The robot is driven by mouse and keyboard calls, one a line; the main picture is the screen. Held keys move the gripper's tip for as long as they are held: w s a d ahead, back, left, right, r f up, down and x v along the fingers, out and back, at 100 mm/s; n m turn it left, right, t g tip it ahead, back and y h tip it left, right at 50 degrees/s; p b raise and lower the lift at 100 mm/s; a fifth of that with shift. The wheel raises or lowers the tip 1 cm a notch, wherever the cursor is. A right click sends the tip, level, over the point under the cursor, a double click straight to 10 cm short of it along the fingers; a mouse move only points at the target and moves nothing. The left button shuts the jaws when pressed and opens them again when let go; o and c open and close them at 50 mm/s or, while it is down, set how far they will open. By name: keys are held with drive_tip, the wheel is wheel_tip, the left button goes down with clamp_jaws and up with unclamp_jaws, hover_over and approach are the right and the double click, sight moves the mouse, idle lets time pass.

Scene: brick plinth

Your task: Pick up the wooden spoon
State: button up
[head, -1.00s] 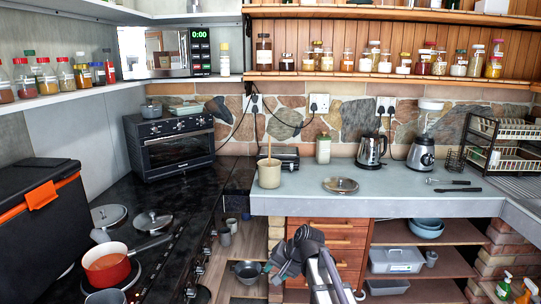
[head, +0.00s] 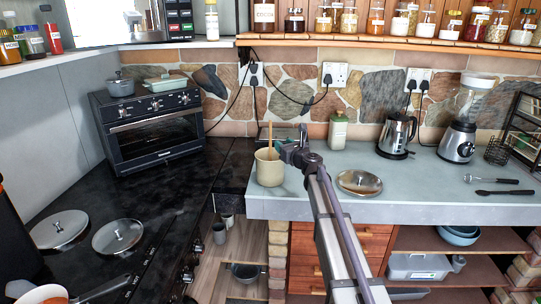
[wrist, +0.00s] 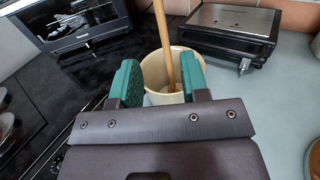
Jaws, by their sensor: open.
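The wooden spoon (head: 270,137) stands in a cream crock (head: 268,174) near the left end of the grey counter, its handle sticking up out of the rim. My gripper (head: 283,148) is at the crock's upper right, level with the handle. In the wrist view the two green-padded fingers (wrist: 160,80) are open. The spoon handle (wrist: 162,35) shows between them, closer to the right pad, with the crock (wrist: 154,70) behind. Whether the handle touches a pad I cannot tell. The spoon's lower end is hidden in the crock.
A silver grill (wrist: 228,32) stands close behind and right of the crock. A pot lid (head: 359,183), a green-and-white canister (head: 338,130), a kettle (head: 397,135) and a blender (head: 461,125) stand further right. A black oven (head: 150,128) is at left.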

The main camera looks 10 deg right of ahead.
sight(270, 135)
drive_tip(key=x, duration=1.1)
drive_tip(key=shift+w+d+f, duration=0.1)
drive_tip(key=shift+w+f, duration=0.05)
drive_tip(key=shift+w, duration=0.1)
drive_tip(key=shift+s, duration=0.15)
clamp_jaws()
